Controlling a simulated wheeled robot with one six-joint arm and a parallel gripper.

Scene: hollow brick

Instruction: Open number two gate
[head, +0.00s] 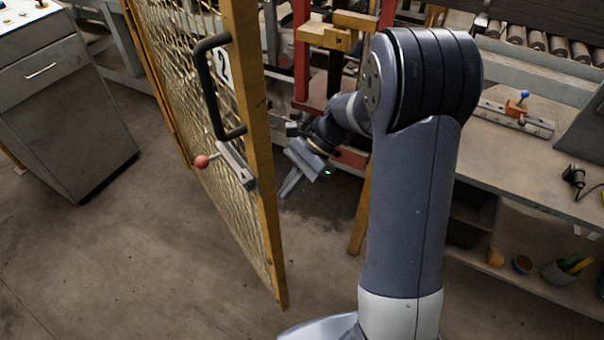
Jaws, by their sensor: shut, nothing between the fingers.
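The number two gate (256,130) is a yellow frame with wire mesh and a white plate (223,67) reading 2. It stands ajar, its free edge towards me and apart from the yellow post (360,215) to the right. A black pull handle (207,85) is on its left face. Below it is a metal latch (236,165) with a red ball knob (201,162). My gripper (286,191) is just right of the gate's free edge, pointing down and left. It is shut and empty. I cannot tell whether it touches the gate.
A grey control cabinet (62,100) stands at the left. The floor (130,250) in front of the gate is clear. On the right, a workbench (540,165) carries a clamp fixture (516,112), with cups on the shelf below. Red and yellow machinery (301,45) stands behind my arm.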

